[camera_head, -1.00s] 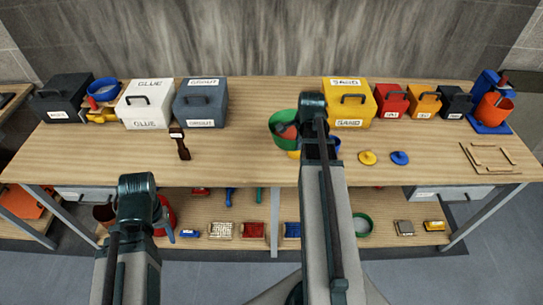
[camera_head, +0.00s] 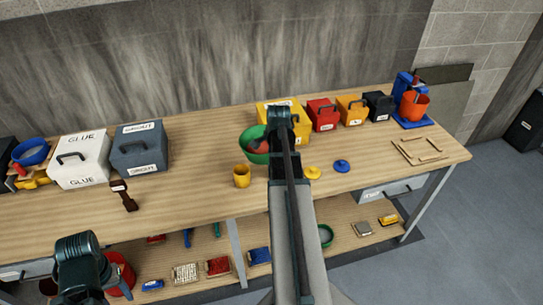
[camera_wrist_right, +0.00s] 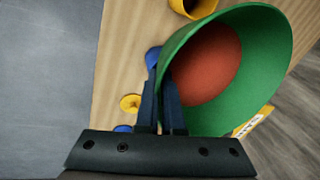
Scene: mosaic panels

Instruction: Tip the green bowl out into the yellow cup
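The green bowl (camera_head: 251,138) hangs in front of the yellow box in the head view, with a red-orange mass inside. The right wrist view shows the bowl (camera_wrist_right: 262,75) large and close. My right gripper (camera_wrist_right: 163,82) is shut on its near rim, one finger on each side of the wall. In the head view my own arm hides this gripper. The yellow cup (camera_head: 241,177) stands upright on the bench, left of and nearer than the bowl; its edge also shows in the right wrist view (camera_wrist_right: 194,9). My left arm shows at the lower left, but its gripper does not.
A yellow lid (camera_head: 312,172) and a blue lid (camera_head: 342,166) lie right of my right arm. A blue object (camera_wrist_right: 152,58) is beside the fingers. Several boxes line the back. A brush (camera_head: 124,195) lies left; bench around the cup is clear.

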